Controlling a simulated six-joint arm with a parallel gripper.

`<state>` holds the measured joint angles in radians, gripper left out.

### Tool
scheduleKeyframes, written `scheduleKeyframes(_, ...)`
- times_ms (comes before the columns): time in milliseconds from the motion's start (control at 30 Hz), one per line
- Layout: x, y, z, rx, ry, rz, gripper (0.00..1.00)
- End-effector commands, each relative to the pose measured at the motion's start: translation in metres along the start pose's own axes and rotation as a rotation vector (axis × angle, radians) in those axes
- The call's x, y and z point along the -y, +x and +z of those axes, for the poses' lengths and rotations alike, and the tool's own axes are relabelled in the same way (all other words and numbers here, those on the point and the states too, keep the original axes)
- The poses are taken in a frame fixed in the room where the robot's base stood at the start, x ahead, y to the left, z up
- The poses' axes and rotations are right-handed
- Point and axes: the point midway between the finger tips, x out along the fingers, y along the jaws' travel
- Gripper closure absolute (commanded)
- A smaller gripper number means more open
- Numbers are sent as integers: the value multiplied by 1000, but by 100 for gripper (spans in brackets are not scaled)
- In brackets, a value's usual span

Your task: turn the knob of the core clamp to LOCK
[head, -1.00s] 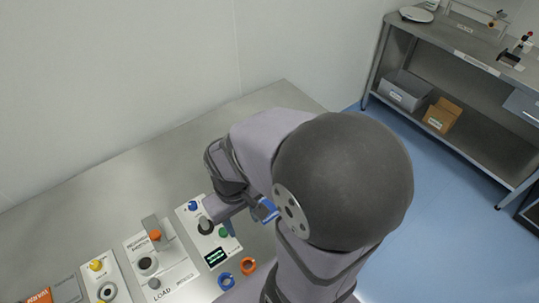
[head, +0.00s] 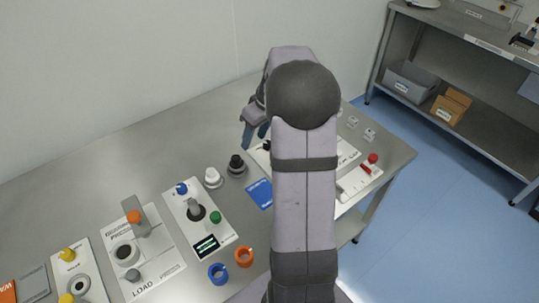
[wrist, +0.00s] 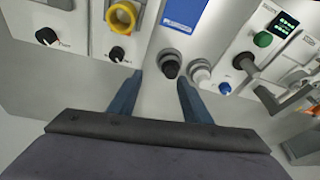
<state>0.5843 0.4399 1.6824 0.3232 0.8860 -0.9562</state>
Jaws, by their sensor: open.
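My gripper (head: 254,133) is open and empty above the table, behind my arm in the head view. Its two blue fingers also show in the wrist view (wrist: 158,82). In that view, one white panel carries a yellow ring (wrist: 123,16) and a black pointer knob (wrist: 117,54), left of the left finger. Another black pointer knob (wrist: 46,36) is on the panel farther left. The labels are too small to read, so I cannot tell which knob is the core clamp's. My arm hides most of these panels in the head view.
A round black knob (wrist: 170,68) lies just beyond the finger gap, with a white one (wrist: 201,74) beside it. A blue card (head: 259,193) lies near them. A panel with a grey lever (head: 195,210) and green button (head: 215,217) stands left. The table's back left is clear.

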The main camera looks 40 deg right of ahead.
Motion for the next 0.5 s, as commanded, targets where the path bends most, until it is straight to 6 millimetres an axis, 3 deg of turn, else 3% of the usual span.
scheduleKeyframes(33,-26,20,5,-23,-7,7,56)
scheduleKeyframes(200,-77,34,9,-79,-58,29,56)
scheduleKeyframes(333,-96,37,11,-99,-81,41,56)
scheduleKeyframes(500,-100,36,11,-106,-89,44,56)
